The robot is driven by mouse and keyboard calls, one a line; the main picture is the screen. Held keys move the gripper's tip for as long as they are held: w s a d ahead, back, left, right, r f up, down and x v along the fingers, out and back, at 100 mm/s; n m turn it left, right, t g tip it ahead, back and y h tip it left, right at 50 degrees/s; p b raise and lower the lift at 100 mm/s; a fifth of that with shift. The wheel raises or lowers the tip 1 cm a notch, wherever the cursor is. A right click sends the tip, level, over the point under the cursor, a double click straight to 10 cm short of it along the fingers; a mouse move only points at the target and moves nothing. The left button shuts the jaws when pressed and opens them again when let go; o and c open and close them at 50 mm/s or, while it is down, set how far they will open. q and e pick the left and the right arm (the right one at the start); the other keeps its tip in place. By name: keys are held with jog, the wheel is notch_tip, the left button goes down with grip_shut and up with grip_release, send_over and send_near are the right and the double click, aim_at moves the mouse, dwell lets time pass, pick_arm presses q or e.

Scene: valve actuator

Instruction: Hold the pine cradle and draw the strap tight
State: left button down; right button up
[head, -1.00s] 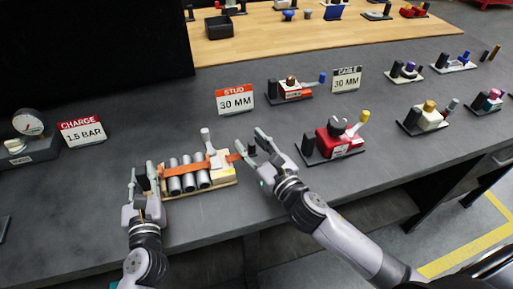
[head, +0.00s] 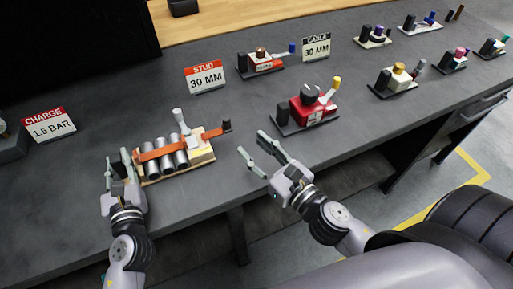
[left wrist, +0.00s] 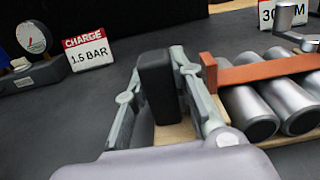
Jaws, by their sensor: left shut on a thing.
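The pine cradle (head: 206,161) lies on the grey bench and holds several silver cylinders (head: 165,158) in a row. The orange strap (head: 152,154) runs over them, past a pale block with an upright grey lever (head: 180,121). Its free end sticks out to the right and has a dark tab (head: 227,125). My left gripper (head: 117,165) is shut on the black block (left wrist: 157,85) at the cradle's left end; the left wrist view shows a finger on each side of it. My right gripper (head: 259,155) is open and empty, right of the tab and apart from it.
A red unit (head: 313,108) with a yellow-tipped lever stands to the right, behind my right gripper. A "STUD 30 MM" sign (head: 205,79) and a "CHARGE 1.5 BAR" sign (head: 48,126) stand behind the cradle.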

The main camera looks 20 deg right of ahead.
pick_arm(q)
jog(key=shift+r, duration=0.1)
jog(key=c, duration=1.3)
grip_release()
jog(key=shift+c, duration=0.2)
jog(key=shift+o, duration=0.2)
jog(key=shift+s, duration=0.1)
